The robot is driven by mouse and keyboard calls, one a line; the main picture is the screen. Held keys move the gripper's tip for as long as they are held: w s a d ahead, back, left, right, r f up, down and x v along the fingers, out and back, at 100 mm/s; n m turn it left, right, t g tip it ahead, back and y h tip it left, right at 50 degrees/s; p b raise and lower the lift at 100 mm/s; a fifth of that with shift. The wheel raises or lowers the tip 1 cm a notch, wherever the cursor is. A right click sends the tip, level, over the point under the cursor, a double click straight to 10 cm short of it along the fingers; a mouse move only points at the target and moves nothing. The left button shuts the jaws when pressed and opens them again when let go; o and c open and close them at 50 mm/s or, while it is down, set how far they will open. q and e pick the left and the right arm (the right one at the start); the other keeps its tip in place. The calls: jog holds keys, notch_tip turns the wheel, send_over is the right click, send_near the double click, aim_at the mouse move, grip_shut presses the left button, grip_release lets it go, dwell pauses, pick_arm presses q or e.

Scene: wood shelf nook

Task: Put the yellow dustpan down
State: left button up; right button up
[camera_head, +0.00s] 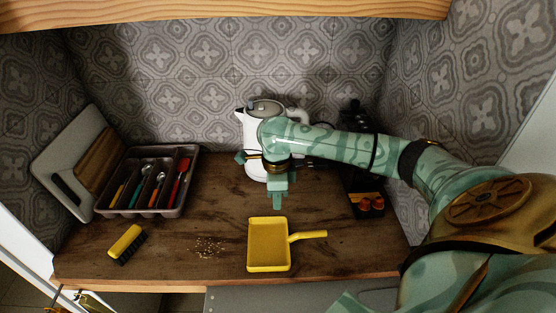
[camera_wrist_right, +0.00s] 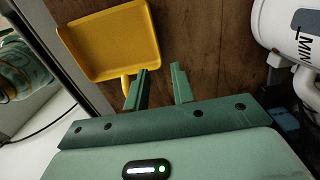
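The yellow dustpan (camera_head: 268,246) lies flat on the wooden counter near its front edge, its handle pointing right. It also shows in the right wrist view (camera_wrist_right: 110,42), where its handle runs down beside the left-hand finger. My right gripper (camera_head: 278,205) points down just behind the pan in the head view, apart from it. In the wrist view the right gripper (camera_wrist_right: 160,68) has its two fingers apart with only bare wood between them. My left gripper is in neither view.
A yellow brush (camera_head: 126,243) and scattered crumbs (camera_head: 208,247) lie left of the pan. A cutlery tray (camera_head: 150,210) and leaning boards (camera_head: 75,165) stand farther left. A white kettle (camera_head: 250,135) stands close behind my right gripper. A dark rack with red-topped jars (camera_head: 370,203) is on the right.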

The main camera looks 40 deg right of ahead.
notch_tip(320, 180, up, 4)
jog(key=shift+r+p, duration=0.1)
jog(key=shift+p, duration=0.35)
